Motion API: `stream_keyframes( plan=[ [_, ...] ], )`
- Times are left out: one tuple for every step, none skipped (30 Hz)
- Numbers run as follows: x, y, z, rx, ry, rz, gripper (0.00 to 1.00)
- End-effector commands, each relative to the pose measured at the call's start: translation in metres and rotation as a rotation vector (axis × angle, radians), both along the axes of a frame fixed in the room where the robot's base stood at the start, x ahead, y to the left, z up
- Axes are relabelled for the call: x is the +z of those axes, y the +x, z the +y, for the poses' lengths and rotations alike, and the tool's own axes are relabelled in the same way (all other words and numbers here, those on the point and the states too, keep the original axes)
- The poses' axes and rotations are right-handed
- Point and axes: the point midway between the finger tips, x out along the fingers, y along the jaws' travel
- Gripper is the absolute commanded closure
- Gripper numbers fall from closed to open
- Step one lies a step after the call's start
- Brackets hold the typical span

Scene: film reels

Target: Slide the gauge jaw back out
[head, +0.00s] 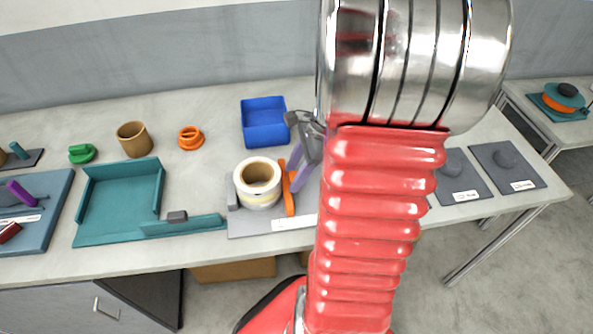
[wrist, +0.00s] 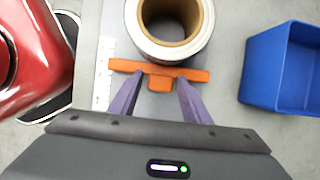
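The orange gauge jaw (head: 287,188) stands upright on the grey gauge plate (head: 246,226), just right of a white and tan film roll (head: 257,194). In the wrist view the jaw (wrist: 190,75) is a bar with a short tab, and the roll (wrist: 202,48) lies right against or very close to it. My gripper (head: 302,172) is at the jaw's right side in the head view. In the wrist view its purple fingers (wrist: 160,88) stand apart on either side of the tab, with gaps showing, so it is open and empty. My arm hides the plate's right part.
A blue bin (head: 265,124) stands behind the gauge. A teal tray (head: 122,207) lies to the left, with a brown cup (head: 134,139) and an orange part (head: 191,138) behind. Dark pads (head: 507,168) lie at the right. The table's front edge is close to the gauge.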

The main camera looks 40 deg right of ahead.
Motion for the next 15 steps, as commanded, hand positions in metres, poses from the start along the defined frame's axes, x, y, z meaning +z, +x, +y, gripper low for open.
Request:
stream_keyframes(
  plan=[
    [0.0001,0.0000,-0.0002,0.000,0.000,0.000,0.61],
    [0.0001,0.0000,-0.0002,0.000,0.000,0.000,0.63],
    [0.0001,0.0000,-0.0002,0.000,0.000,0.000,0.65],
    [0.0002,0.0000,-0.0002,0.000,0.000,0.000,0.68],
    [0.0002,0.0000,-0.0002,0.000,0.000,0.000,0.70],
    [0.0002,-0.0001,-0.0002,0.000,0.000,0.000,0.72],
    [0.0002,-0.0001,-0.0002,0.000,0.000,0.000,0.75],
    [0.0002,-0.0003,-0.0002,0.000,0.000,0.000,0.77],
    [0.0002,-0.0003,-0.0001,0.000,0.000,0.000,0.80],
    [0.0001,-0.0004,0.0000,0.000,0.000,0.000,0.82],
    [0.0001,-0.0004,0.0000,-0.001,0.001,0.001,0.84],
    [0.0001,-0.0005,0.0000,-0.001,0.001,0.001,0.87],
    [0.0001,-0.0006,0.0001,-0.001,0.001,0.001,0.89],
    [0.0001,-0.0006,0.0002,-0.001,0.002,0.001,0.91],
    [0.0001,-0.0007,0.0003,0.000,0.002,0.001,0.94]
  ],
)
